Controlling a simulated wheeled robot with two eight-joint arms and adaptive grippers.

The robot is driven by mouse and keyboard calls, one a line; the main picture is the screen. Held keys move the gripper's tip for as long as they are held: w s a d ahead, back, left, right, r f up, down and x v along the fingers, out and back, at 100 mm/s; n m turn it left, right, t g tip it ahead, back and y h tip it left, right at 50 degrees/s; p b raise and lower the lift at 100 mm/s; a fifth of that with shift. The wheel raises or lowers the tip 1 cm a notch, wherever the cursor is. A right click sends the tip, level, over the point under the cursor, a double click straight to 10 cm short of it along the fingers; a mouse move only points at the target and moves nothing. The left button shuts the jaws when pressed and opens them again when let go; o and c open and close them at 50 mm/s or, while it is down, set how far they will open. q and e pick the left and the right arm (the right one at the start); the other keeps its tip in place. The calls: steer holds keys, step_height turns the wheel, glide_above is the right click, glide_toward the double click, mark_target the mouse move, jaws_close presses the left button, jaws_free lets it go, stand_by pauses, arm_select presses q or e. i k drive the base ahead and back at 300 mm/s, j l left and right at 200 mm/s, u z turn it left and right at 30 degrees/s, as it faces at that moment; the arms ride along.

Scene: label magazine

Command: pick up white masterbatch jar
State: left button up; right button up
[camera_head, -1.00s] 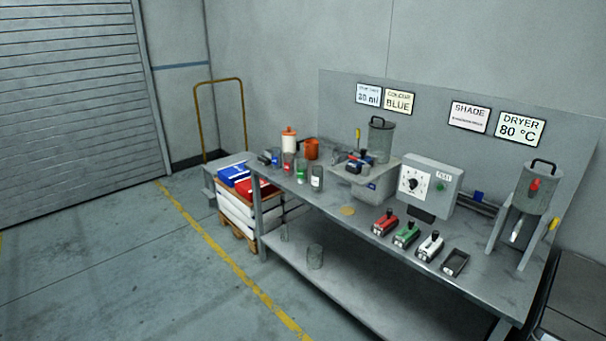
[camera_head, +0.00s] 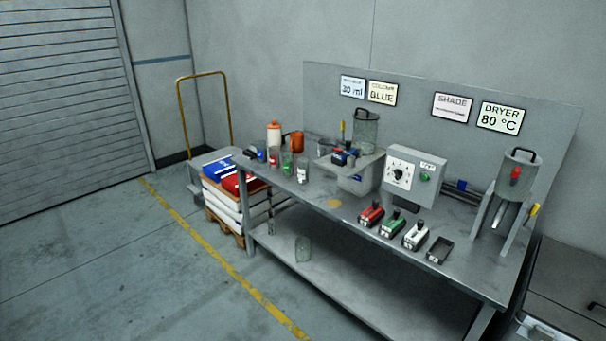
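The white masterbatch jar appears to be the small clear jar with a white patch (camera_head: 302,173), upright near the front edge of the steel bench (camera_head: 330,203). It is at the right end of a short row of jars with a green one (camera_head: 286,162), a red one (camera_head: 273,158) and a blue one (camera_head: 261,155). Its label is too small to read. Neither of my grippers is in view, and nothing touches the jar.
A white bottle with an orange cap (camera_head: 273,135) and an orange container (camera_head: 294,142) stand behind the jars. A grey control box (camera_head: 415,176) stands mid-bench. The floor in front (camera_head: 130,270) is clear.

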mark_target(303, 171)
steer(key=i+j+z, duration=0.1)
steer(key=i+j, duration=0.35)
steer(key=i+j+z, duration=0.1)
steer(key=i+j, duration=0.35)
steer(key=i+j+z, duration=0.1)
steer(key=i+j, duration=0.35)
steer(key=j, duration=0.2)
steer(key=i+j+z, duration=0.1)
steer(key=i+j, duration=0.3)
steer(key=j, duration=0.2)
